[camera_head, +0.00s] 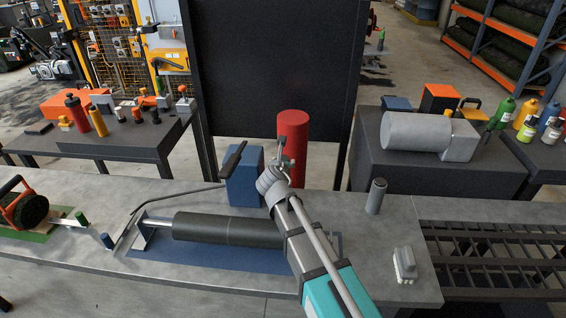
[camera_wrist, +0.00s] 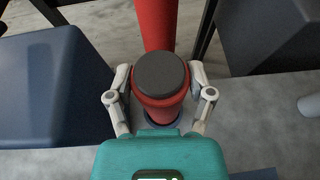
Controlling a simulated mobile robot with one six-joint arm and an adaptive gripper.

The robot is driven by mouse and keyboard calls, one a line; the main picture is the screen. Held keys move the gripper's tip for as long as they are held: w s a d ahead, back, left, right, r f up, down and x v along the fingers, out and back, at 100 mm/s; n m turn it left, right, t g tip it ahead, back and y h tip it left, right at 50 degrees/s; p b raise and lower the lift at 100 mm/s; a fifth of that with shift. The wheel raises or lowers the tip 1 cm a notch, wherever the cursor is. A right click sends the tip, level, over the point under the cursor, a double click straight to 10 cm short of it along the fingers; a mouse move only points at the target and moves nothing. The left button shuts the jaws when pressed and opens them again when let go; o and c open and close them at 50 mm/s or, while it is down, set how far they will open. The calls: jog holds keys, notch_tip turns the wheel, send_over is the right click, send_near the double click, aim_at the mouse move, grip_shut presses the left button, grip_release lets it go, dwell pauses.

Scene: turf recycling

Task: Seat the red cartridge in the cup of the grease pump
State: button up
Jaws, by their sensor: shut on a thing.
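My gripper (camera_wrist: 160,76) is shut on the red cartridge (camera_wrist: 158,108), its fingers on both sides. The cartridge has a dark round end facing the wrist camera. A blue-grey rim (camera_wrist: 149,124) shows just below it, perhaps the cup; I cannot tell whether the cartridge sits inside. A tall red cylinder stands behind in the wrist view (camera_wrist: 155,22) and in the head view (camera_head: 292,128), where my gripper (camera_head: 284,164) overlaps its lower part. The blue block with a black handle, probably the grease pump (camera_head: 245,183), is left of my gripper, also in the wrist view (camera_wrist: 45,90).
A dark roller (camera_head: 230,230) lies on a blue mat in front of the blue block. A grey upright cylinder (camera_head: 376,196) and a small pale block (camera_head: 404,264) stand to the right. A dark panel (camera_head: 275,60) rises behind the bench.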

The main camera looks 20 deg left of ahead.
jog(key=shift+f+b, duration=0.35)
jog(key=shift+r+p, duration=0.45)
dwell(0.6)
notch_tip(320, 180, up, 7)
jog(key=p, duration=0.7)
jog(key=shift+f+b, duration=1.2)
jog(key=shift+f, duration=0.2)
